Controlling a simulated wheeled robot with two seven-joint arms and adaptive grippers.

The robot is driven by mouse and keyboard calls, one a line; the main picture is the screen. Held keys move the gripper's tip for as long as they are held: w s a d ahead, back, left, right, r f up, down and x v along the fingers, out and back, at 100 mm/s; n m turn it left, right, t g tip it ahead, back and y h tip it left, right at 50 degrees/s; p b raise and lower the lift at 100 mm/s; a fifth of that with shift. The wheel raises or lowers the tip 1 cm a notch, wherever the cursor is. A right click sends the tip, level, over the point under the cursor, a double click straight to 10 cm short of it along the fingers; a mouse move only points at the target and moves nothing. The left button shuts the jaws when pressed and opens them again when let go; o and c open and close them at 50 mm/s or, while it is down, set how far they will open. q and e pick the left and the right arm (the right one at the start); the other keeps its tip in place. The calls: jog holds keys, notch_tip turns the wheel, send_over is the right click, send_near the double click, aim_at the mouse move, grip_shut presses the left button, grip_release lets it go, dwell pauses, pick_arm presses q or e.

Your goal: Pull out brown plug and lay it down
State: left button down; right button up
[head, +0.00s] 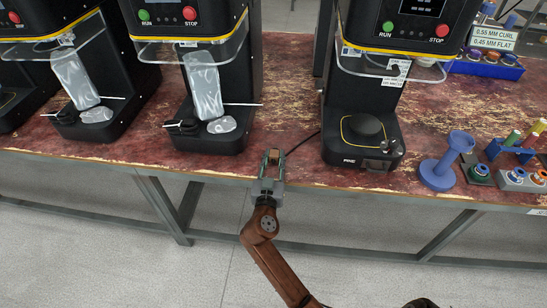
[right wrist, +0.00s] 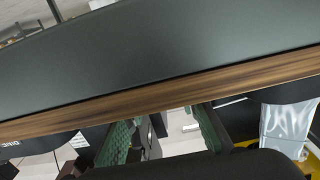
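My right gripper (head: 273,158) is at the front edge of the table, left of the right-hand machine. A small brown piece, apparently the brown plug (head: 273,155), shows between its fingertips. A thin black cord runs from beside the fingertips toward that machine. In the right wrist view the green-padded fingers (right wrist: 165,132) stand apart, with background visible between them. Their tips end at a brown band and no plug can be made out there. Whether the fingers press on the plug is unclear. My left gripper is not in view.
Pouches rest at the left machines. A blue spool (head: 446,160) and small racks stand at the right. Some bare tabletop lies around the gripper.

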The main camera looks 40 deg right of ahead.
aim_at(271, 175)
jog(key=o, duration=0.4)
jog(key=shift+o, duration=0.2)
jog(key=v, duration=0.7)
jog(key=shift+s+a, duration=0.15)
jog(key=shift+a, duration=0.05)
